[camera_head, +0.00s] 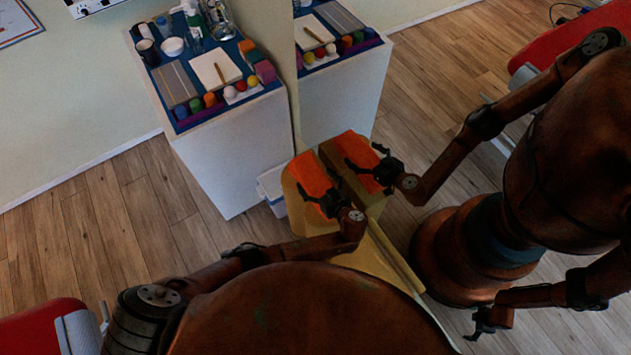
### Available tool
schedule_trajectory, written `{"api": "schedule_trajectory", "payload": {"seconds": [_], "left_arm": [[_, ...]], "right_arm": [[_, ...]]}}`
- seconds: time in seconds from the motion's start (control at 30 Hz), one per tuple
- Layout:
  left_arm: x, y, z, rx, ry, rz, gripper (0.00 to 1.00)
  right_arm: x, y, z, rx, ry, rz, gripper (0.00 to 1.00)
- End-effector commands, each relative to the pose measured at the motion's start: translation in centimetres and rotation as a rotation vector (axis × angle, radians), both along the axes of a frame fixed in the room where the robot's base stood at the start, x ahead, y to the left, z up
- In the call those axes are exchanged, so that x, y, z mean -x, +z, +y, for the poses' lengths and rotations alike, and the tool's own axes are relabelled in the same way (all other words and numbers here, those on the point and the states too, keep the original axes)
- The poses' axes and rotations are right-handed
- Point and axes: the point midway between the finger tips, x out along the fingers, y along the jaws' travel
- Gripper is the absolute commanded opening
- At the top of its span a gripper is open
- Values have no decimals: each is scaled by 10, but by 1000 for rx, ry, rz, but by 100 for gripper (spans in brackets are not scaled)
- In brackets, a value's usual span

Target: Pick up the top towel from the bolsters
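An orange towel (309,170) lies on top of the pale yellow bolsters (291,190), which stand against a mirror. My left gripper (318,182) is over the towel's near part, with its fingers spread apart and nothing seen between them. I cannot tell whether the fingertips touch the cloth, or whether more towels lie under it. The gripper and my forearm hide part of the bolsters. My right gripper does not show directly; a reflected gripper shows at the mirror's lower right.
A mirror (440,130) right of the bolsters reflects my arms, the towel and the cabinet. A white cabinet (235,150) behind carries a blue tray (178,112) of small items. A white bin (271,186) stands beside the bolsters. Wooden floor (130,210) is clear at left.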

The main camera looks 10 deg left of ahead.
Motion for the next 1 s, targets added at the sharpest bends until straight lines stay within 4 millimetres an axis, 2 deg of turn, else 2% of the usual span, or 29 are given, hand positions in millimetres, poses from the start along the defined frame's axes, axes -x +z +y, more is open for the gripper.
{"api": "schedule_trajectory", "payload": {"seconds": [0.07,0.6,0.87,1.0], "left_arm": [[0,0,0,0,0,0,75],[0,0,0,0,0,0,38],[0,1,0,0,0,0,38],[0,9,-1,2,0,1,38]], "right_arm": [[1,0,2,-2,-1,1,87],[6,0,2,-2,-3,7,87],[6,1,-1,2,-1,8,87],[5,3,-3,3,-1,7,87]]}}
